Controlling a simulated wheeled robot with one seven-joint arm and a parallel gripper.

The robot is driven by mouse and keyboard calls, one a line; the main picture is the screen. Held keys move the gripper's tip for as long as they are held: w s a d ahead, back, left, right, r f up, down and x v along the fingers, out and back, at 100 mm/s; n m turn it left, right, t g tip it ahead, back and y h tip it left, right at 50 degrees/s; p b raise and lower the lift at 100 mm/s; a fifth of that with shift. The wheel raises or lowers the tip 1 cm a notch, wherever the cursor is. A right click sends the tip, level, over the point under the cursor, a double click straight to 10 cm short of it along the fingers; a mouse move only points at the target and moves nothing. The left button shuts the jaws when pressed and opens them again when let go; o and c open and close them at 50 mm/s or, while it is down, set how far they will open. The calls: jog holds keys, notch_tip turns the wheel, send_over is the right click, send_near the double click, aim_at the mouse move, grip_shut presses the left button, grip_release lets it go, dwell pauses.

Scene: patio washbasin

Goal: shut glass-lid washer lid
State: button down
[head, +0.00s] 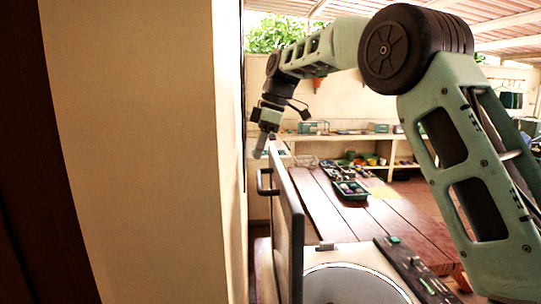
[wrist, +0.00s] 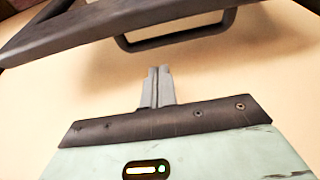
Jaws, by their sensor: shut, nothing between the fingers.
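The washer's lid (head: 287,215) stands open and upright, seen nearly edge-on in the head view. Its dark handle (head: 264,183) sticks out to the left. The washer (head: 330,258) has its round drum opening uncovered to the right of the lid. My gripper (head: 261,153) is shut and empty, just left of the lid's upper edge and above the handle. In the wrist view my gripper's fingers (wrist: 158,72) are together, with the dark lid frame (wrist: 75,32) and handle (wrist: 175,40) beyond them. Contact with the lid cannot be told.
A pale wall (head: 140,150) stands close on the left of the lid, leaving a narrow gap. A wooden plank table (head: 400,220) behind the washer carries a green tray (head: 350,190) of small items. A dark control panel (head: 415,270) lies along the washer's right side.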

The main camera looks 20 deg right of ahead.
jog(key=shift+s+d+f+p, duration=0.25)
jog(key=shift+d+f+p, duration=0.5)
jog(key=shift+p, duration=0.15)
jog(key=shift+s+d+f+p, duration=0.25)
jog(key=shift+d+f+p, duration=0.5)
jog(key=shift+p, duration=0.1)
